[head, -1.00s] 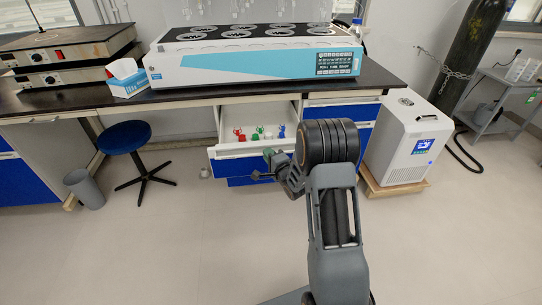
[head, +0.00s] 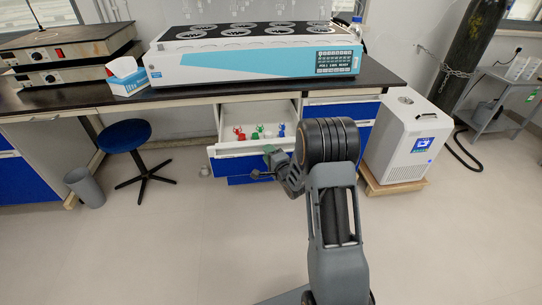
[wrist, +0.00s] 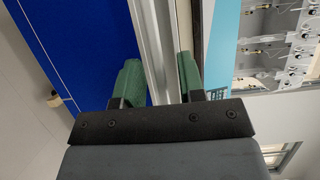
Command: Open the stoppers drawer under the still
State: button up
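The stoppers drawer (head: 224,150) under the still is pulled out. Its white inside shows red, green and blue stoppers (head: 257,132). The still (head: 258,57) is a wide white and light-blue unit on the black bench. My gripper (head: 272,156) is at the right part of the drawer front in the head view, partly hidden by my arm. In the wrist view, the green fingers of my gripper (wrist: 160,82) stand apart, one on each side of the pale top edge of the drawer front (wrist: 158,45).
A blue stool (head: 125,137) and a grey bin (head: 85,187) stand to the left. A white chiller (head: 408,138) on a wooden base stands to the right. A tissue box (head: 126,76) sits on the bench. The floor in front is clear.

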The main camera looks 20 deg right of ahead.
jog(key=s+d+p, duration=0.1)
jog(key=s+d, duration=0.1)
jog(key=s, duration=1.1)
jog(key=shift+s+d, duration=0.3)
